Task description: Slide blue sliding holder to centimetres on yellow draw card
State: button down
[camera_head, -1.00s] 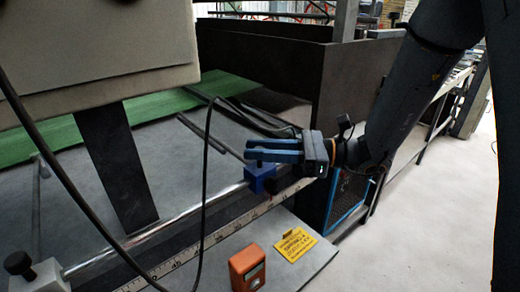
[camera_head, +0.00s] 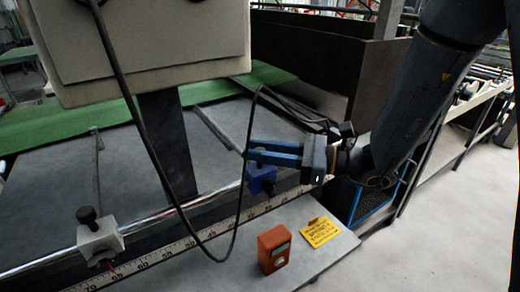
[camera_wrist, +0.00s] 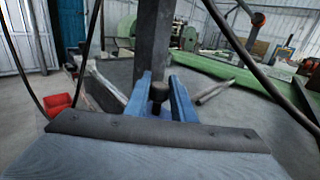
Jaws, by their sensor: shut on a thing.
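The blue sliding holder (camera_head: 261,180) sits on the metal rail beside the ruler scale (camera_head: 190,243). My gripper (camera_head: 250,151) is over it, shut on its top. In the wrist view my gripper (camera_wrist: 160,88) has a blue finger on each side of the holder's dark knob (camera_wrist: 159,93). The yellow draw card (camera_head: 320,231) lies flat on the grey plate, right of and nearer than the holder. Its print is too small to read. The scale under the holder is partly hidden, and I cannot tell the exact reading there.
A pale grey holder with a black knob (camera_head: 98,240) stands on the rail to the left. An orange device (camera_head: 274,249) stands beside the card. A black cable (camera_head: 238,200) hangs across the scale. A dark post (camera_head: 166,145) rises behind the rail.

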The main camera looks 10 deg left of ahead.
jog(key=c, duration=1.5)
grip_release()
jog(key=shift+d+b, duration=1.1)
jog(key=shift+d, duration=2.9)
